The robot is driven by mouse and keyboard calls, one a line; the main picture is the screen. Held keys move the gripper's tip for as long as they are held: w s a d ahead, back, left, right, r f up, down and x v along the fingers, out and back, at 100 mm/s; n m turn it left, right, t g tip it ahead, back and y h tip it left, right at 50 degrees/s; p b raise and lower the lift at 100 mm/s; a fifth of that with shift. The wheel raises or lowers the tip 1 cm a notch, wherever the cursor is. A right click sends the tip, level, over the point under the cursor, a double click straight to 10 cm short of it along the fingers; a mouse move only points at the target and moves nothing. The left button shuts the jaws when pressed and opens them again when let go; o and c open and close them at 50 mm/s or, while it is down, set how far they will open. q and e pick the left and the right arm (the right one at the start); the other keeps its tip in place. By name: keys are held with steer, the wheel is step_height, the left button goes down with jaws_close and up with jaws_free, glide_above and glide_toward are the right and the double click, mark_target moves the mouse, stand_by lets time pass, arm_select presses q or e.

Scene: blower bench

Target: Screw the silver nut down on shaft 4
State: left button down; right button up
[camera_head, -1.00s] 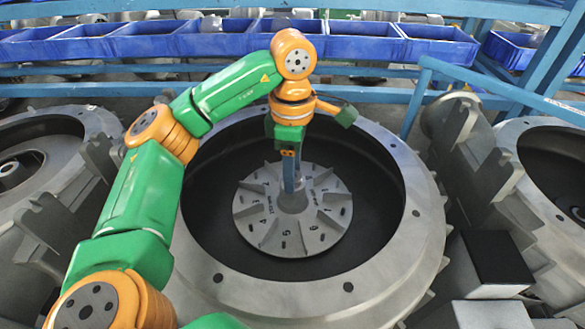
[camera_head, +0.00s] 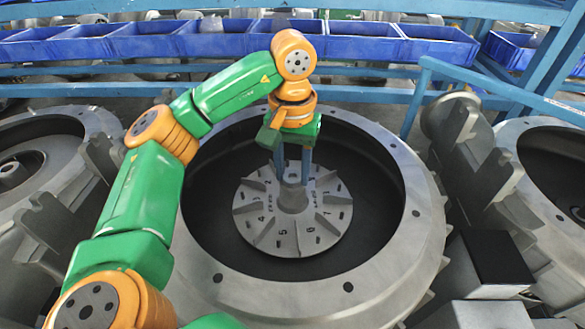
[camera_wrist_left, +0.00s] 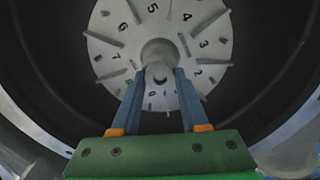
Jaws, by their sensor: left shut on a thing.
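A grey numbered impeller disc (camera_head: 264,218) lies flat inside the middle round housing (camera_head: 200,265). Its raised hub (camera_head: 293,201) stands at the centre. My left gripper (camera_head: 293,180) points straight down over this hub, its two blue fingers on either side of the hub's top. In the left wrist view the gripper (camera_wrist_left: 158,79) is shut on the small silver nut (camera_wrist_left: 157,72) at the shaft end. The fingers hide much of the nut, and the thread cannot be made out. No label shows which shaft is number 4. My right gripper is not in view.
Similar housings stand at the left (camera_head: 95,118) and right (camera_head: 510,135). The middle housing's high wall surrounds the gripper, with dark free room around the disc. Blue bins (camera_head: 365,48) line a rack behind. A dark box (camera_head: 497,258) sits at lower right.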

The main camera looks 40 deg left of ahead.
arm_select(q)
steer(key=m, duration=0.6)
steer(key=shift+c, duration=1.8)
jaws_free()
step_height(320, 180, up, 7)
steer(key=shift+r, duration=0.1)
